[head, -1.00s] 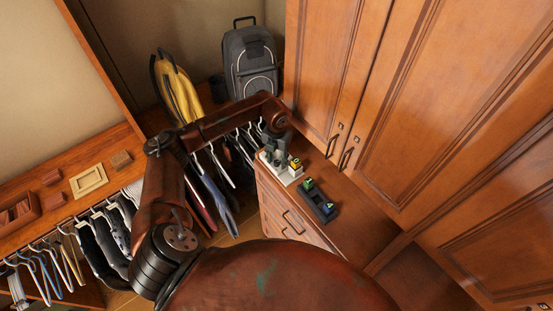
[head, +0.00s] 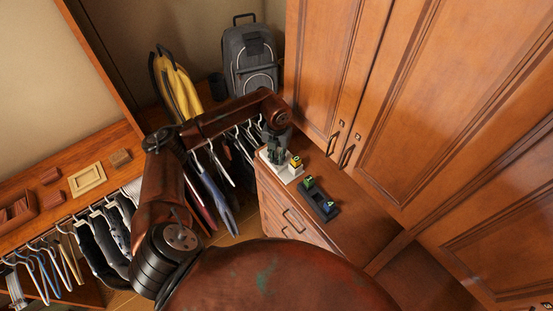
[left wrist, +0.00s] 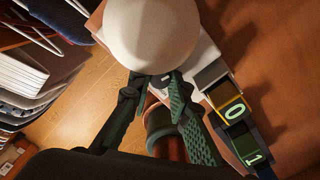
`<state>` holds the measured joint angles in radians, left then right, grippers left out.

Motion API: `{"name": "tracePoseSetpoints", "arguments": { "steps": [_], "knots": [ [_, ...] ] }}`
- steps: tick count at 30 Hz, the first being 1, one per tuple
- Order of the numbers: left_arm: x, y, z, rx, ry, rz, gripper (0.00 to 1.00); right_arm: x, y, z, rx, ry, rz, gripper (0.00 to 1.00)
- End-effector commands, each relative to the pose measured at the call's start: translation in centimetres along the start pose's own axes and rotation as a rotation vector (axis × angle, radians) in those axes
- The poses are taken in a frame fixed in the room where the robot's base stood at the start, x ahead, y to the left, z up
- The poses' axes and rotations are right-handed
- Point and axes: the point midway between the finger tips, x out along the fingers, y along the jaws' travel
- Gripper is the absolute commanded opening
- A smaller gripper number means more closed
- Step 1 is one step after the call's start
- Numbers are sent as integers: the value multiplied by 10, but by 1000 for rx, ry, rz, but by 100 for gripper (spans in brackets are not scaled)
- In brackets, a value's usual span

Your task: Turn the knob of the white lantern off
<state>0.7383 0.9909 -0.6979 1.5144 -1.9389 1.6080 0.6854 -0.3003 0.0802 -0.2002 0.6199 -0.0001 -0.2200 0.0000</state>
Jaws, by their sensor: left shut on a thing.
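The white lantern shows in the left wrist view as a round white globe (left wrist: 152,35) at the top, beside a pale base (left wrist: 203,58). In the head view a white base (head: 287,177) stands on the cabinet top, partly covered by my left gripper (head: 275,157). In the left wrist view the fingers of my left gripper (left wrist: 155,84) come together right below the globe. They are shut on a small part at the lantern, which I take to be its knob; the fingers mostly hide it. My right gripper is not in view.
A yellow block marked 0 (head: 296,162) stands beside my gripper. A dark tray (head: 320,204) with green and blue blocks lies nearer on the cabinet top (head: 357,217). Tall wooden doors (head: 440,110) rise at the right. Hanging clothes (head: 210,180) are at the left.

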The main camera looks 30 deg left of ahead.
Motion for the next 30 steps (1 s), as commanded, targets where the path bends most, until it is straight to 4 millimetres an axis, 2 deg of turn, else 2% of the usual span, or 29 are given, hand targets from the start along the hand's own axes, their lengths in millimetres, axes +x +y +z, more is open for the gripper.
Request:
{"name": "tracePoseSetpoints", "arguments": {
  "steps": [1,7,18,19,26,30],
  "knots": [
    [3,0,1,-45,-2,-1,0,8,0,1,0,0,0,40],
    [1,0,0,-197,-2,-1,0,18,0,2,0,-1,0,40],
    [0,-1,0,-227,0,-2,0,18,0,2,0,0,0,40],
    [0,-1,0,-227,0,-2,19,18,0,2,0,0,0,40],
    [0,-1,0,-227,0,-1,35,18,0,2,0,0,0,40],
    [0,0,0,-227,0,-1,35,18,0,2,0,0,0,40]
  ]
}}
